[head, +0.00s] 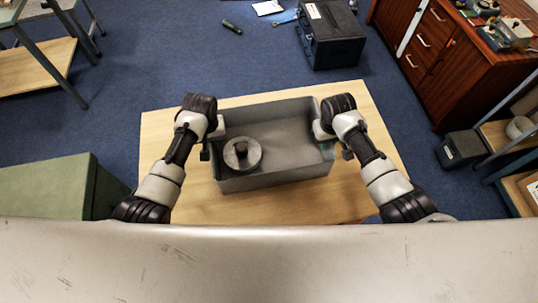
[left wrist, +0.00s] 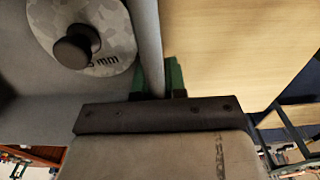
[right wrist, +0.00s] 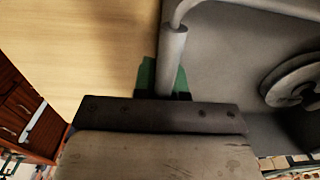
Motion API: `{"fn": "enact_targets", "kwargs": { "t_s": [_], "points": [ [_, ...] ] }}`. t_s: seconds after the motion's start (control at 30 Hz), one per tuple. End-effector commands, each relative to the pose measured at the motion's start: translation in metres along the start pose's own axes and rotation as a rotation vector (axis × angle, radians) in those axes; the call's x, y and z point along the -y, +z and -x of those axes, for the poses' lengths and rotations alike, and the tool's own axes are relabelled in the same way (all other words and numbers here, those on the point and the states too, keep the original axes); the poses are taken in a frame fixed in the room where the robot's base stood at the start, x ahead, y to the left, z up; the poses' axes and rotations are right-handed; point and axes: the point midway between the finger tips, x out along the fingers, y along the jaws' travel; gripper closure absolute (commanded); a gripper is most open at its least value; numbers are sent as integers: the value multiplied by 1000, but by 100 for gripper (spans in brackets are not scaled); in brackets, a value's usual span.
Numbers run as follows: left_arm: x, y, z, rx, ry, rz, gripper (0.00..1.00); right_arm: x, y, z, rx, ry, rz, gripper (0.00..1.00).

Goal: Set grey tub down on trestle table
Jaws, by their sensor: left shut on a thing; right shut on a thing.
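The grey tub (head: 290,171) is an open rectangular box over the light wooden top of the trestle table (head: 365,112). I cannot tell whether it touches the wood. A round grey part with a dark knob (head: 242,153) lies in its left half; it also shows in the left wrist view (left wrist: 108,30). My left gripper (head: 215,130) is shut on the tub's left rim, its green-lined fingers on both sides of the edge (left wrist: 155,75). My right gripper (head: 320,130) is shut on the right side, around a grey bar or rim (right wrist: 170,60).
A green box (head: 45,187) stands close at the table's left. A black case (head: 332,35) is on the blue floor behind it. A wooden cabinet (head: 432,45) stands at the right back. Bare tabletop shows around the tub.

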Motion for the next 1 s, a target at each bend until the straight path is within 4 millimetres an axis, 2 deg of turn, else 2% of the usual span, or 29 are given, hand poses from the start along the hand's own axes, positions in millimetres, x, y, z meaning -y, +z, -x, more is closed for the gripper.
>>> {"fn": "enact_targets", "kwargs": {
  "t_s": [0.13,0.17,0.3,0.67,0.77,1.0],
  "points": [
    [0,-1,-10,-3,0,1,100,-1,-1,-11,-2,1,0,100],
    [1,-1,-8,-1,-1,1,83,-1,0,-8,1,1,-1,83],
    [0,0,-7,-1,-1,1,62,-1,0,-7,1,1,0,62],
    [0,0,-1,-1,0,0,62,0,0,-7,0,0,0,62],
    [0,-1,12,-3,1,0,62,0,0,-7,0,0,0,62],
    [0,-1,64,-5,2,0,62,0,0,-7,0,0,0,62]
  ]
}}
